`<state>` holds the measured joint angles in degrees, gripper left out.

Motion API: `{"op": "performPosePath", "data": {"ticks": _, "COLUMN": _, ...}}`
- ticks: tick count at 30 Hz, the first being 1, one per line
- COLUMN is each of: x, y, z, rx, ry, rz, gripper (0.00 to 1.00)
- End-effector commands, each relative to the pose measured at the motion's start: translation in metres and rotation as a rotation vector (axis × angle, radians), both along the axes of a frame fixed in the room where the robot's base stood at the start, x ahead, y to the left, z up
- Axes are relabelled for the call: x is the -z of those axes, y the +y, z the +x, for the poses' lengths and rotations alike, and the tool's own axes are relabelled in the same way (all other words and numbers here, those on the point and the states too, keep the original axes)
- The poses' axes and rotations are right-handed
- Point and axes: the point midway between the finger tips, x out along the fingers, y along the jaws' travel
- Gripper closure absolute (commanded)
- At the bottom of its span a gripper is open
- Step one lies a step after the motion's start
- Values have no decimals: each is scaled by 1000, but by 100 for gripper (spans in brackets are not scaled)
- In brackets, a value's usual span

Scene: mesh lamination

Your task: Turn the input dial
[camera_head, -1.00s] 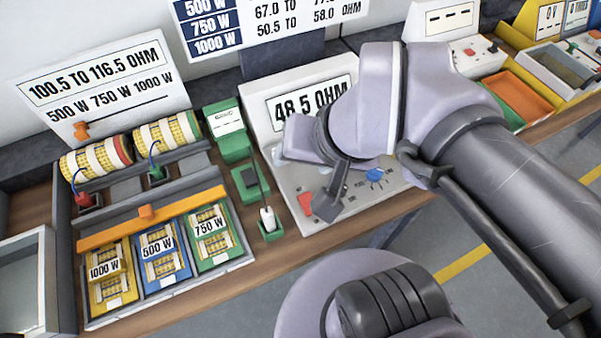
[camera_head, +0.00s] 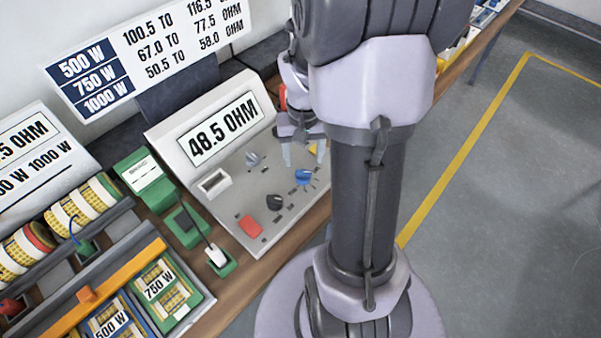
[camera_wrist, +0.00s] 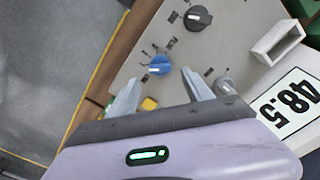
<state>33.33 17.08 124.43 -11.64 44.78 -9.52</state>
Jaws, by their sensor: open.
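The control panel (camera_head: 205,158) stands on the bench with a display reading 48.5 OHM. It carries a blue dial (camera_head: 303,176), a black dial (camera_head: 274,202) and a grey knob (camera_head: 252,159); their labels are too small to read, so I cannot tell which is the input dial. My gripper (camera_head: 303,154) is open and empty over the panel's right side, just behind the blue dial. In the wrist view the blue dial (camera_wrist: 158,66) shows just beyond and between the open fingertips (camera_wrist: 160,76). The black dial (camera_wrist: 198,18) is farther off; the grey knob (camera_wrist: 224,87) is beside the right finger.
A red switch (camera_head: 249,226) and a white open-topped holder (camera_head: 213,182) are on the panel. A yellow part (camera_wrist: 149,103) shows between the fingers. A green device (camera_head: 145,180) and a tray of coils (camera_head: 195,306) stand left. Open floor (camera_head: 500,200) is at right.

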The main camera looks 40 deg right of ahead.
Motion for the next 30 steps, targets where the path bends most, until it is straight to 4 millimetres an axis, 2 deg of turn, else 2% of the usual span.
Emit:
{"op": "performPosePath", "data": {"ticks": 1, "x": 20, "y": 1, "z": -1, "rx": 0, "ry": 3, "rz": 2, "gripper": 41}}
{"op": "performPosePath", "data": {"ticks": 3, "x": 37, "y": 0, "z": -1, "rx": 0, "ry": 3, "rz": 1, "gripper": 41}}
{"op": "performPosePath", "data": {"ticks": 7, "x": 60, "y": 1, "z": 0, "rx": 0, "ry": 2, "rz": 1, "gripper": 41}}
{"op": "performPosePath", "data": {"ticks": 12, "x": 70, "y": 0, "z": 0, "rx": 0, "ry": 0, "rz": 0, "gripper": 41}}
{"op": "performPosePath", "data": {"ticks": 19, "x": 69, "y": 0, "z": 0, "rx": 0, "ry": -1, "rz": -1, "gripper": 41}}
{"op": "performPosePath", "data": {"ticks": 28, "x": 69, "y": 0, "z": 0, "rx": 0, "ry": -1, "rz": -1, "gripper": 100}}
{"op": "performPosePath", "data": {"ticks": 30, "x": 69, "y": 0, "z": 0, "rx": 1, "ry": -1, "rz": -1, "gripper": 100}}
